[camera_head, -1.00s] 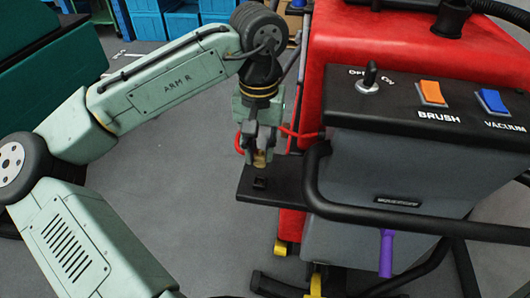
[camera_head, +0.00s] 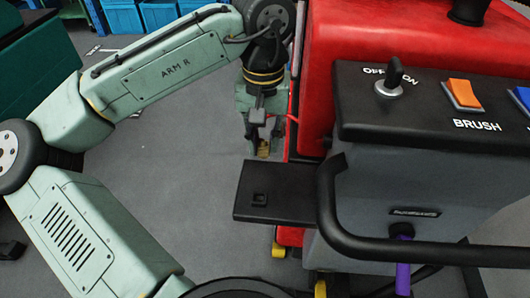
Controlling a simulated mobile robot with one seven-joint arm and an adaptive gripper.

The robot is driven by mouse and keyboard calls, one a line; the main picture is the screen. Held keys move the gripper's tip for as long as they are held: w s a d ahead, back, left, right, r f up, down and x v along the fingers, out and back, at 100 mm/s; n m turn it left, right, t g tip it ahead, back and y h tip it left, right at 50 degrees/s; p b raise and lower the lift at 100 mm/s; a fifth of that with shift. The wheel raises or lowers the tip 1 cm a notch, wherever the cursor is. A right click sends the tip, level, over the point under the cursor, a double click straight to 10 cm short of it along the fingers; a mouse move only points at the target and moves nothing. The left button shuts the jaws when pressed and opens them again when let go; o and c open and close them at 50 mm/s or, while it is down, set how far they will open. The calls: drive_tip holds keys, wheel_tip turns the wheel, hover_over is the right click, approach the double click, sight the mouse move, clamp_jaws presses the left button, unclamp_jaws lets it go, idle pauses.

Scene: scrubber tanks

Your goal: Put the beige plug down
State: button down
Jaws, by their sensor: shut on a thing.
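My gripper (camera_head: 264,138) points down in the upper middle of the head view, with its fingers shut on the small beige plug (camera_head: 264,150). Only a small tan part of the plug shows between and below the fingertips. The plug appears just beyond the far edge of a black shelf (camera_head: 290,190) that juts left from the scrubber. I cannot tell its height above the floor.
The red scrubber tank (camera_head: 425,40) and its grey control panel housing (camera_head: 380,170) stand close on the right. A black handlebar (camera_head: 335,225) curves in front. Grey floor (camera_head: 190,180) is open left of the shelf. Blue crates (camera_head: 122,17) stand at the back.

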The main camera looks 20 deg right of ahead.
sight(264, 155)
drive_tip(key=shift+f, duration=2.25)
drive_tip(key=shift+f, duration=0.2)
drive_tip(key=c, duration=1.4)
unclamp_jaws()
drive_tip(key=shift+c, duration=0.2)
wheel_tip(264, 155, up, 12)
drive_tip(key=shift+r, duration=0.25)
